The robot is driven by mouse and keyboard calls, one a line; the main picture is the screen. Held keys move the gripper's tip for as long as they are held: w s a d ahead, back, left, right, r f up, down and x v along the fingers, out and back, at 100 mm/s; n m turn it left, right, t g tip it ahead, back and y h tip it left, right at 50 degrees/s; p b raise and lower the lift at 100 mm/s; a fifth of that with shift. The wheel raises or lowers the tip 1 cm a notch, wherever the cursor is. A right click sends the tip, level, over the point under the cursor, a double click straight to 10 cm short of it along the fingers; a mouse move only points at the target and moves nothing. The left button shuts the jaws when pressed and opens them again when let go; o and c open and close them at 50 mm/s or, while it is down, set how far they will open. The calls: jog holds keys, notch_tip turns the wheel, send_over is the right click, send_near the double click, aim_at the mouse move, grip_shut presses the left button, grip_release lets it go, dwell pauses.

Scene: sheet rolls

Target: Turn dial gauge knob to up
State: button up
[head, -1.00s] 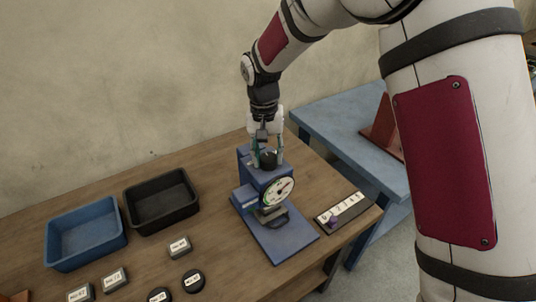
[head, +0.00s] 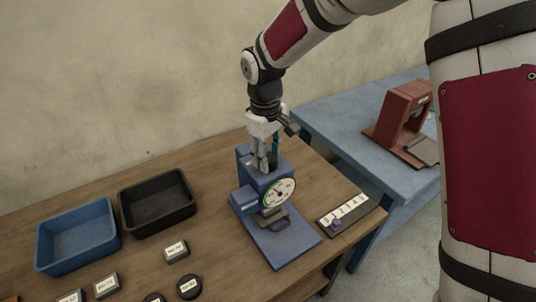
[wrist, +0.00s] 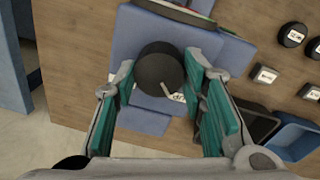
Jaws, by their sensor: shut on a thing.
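The dial gauge is a blue stand (head: 285,243) on the wooden table, with a round white dial face (head: 279,192) on its front. Its black round knob (wrist: 158,66) sits on top of the blue head, with a pale pointer line toward the lower right in the wrist view. In the head view my gripper (head: 265,160) mostly hides the knob.
A blue bin (head: 75,240) and a black bin (head: 158,203) stand at left. Several labelled blocks and dark discs lie in front. A numbered strip with a purple knob (head: 337,223) is at right. A red device (head: 402,120) stands on the blue table behind.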

jog(key=shift+n, duration=1.6)
jog(key=o, duration=1.2)
jog(key=shift+c, duration=0.2)
notch_tip(320, 180, up, 12)
jog(key=shift+s+a, duration=0.15)
jog(key=shift+s, duration=0.2)
